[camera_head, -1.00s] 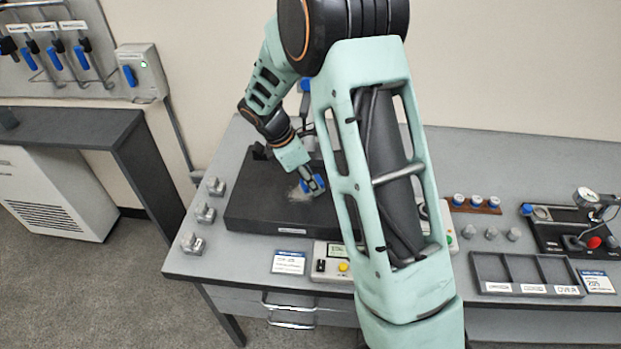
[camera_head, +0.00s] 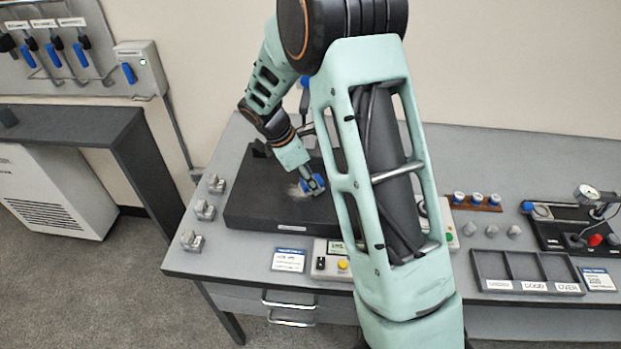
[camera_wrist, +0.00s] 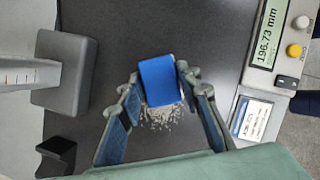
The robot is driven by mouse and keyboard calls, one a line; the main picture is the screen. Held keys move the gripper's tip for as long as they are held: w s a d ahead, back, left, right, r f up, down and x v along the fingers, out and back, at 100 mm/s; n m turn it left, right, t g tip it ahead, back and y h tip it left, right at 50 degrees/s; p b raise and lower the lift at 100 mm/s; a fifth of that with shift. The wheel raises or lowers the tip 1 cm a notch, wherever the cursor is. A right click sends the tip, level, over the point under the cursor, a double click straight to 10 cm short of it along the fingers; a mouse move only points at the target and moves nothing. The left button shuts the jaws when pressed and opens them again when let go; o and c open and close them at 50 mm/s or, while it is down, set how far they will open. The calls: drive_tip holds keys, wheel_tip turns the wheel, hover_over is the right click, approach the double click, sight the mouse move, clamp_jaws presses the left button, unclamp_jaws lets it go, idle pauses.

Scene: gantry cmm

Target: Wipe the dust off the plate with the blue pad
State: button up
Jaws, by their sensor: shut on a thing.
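The dark plate (camera_head: 262,208) is a thick black slab on the grey bench, partly hidden behind my arm. My gripper (camera_head: 312,186) is low over the plate, shut on the blue pad (camera_head: 318,182). In the wrist view the blue pad (camera_wrist: 160,80) sits between the fingertips of my gripper (camera_wrist: 160,88), over the dark plate (camera_wrist: 215,45). A patch of pale, speckled dust (camera_wrist: 158,115) lies on the plate right beside the pad's near edge. The dust also shows left of the pad in the head view (camera_head: 296,191). Whether the pad touches the plate is hard to tell.
A grey block with a column (camera_wrist: 70,75) stands on the plate. A readout box (camera_wrist: 275,40) and a label card (camera_wrist: 252,118) lie beside it. Several metal parts (camera_head: 205,210) stand left of the plate. A divided tray (camera_head: 525,272) is at the right.

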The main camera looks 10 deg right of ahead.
drive_tip(key=shift+f+b, duration=0.35)
drive_tip(key=shift+f, duration=0.3)
drive_tip(key=shift+a, duration=0.1)
